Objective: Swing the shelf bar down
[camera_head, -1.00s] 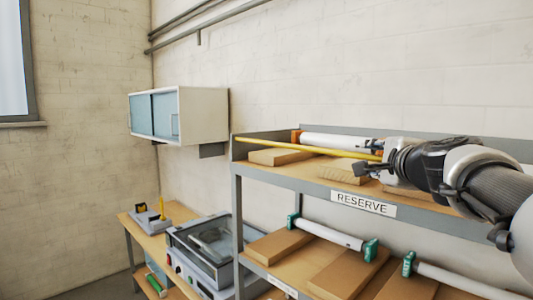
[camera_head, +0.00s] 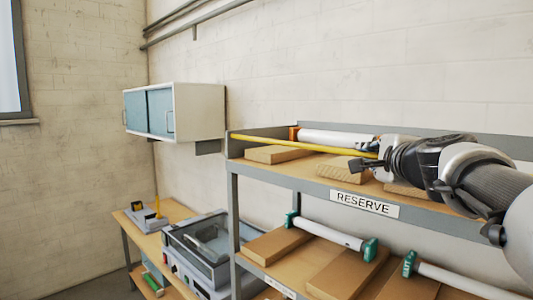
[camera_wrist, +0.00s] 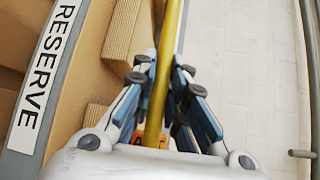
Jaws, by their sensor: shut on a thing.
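The shelf bar is a long yellow rod (camera_head: 300,145). It runs along the top shelf of the rack, from its left end post toward my gripper, roughly level with the shelf's edge boards. My gripper (camera_head: 371,160) is at the right end of the visible rod. In the wrist view, the fingers of my gripper (camera_wrist: 165,75) are closed around the yellow rod (camera_wrist: 168,45), which runs lengthwise between them. The rod's right end is hidden by my gripper and arm.
The top shelf's front edge carries a RESERVE label (camera_head: 364,204). A white roll (camera_head: 332,139) and wooden blocks (camera_head: 272,154) lie behind and below the rod. Rolls with green ends (camera_head: 330,233) lie on the lower shelf. A wall cabinet (camera_head: 197,112) hangs at left.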

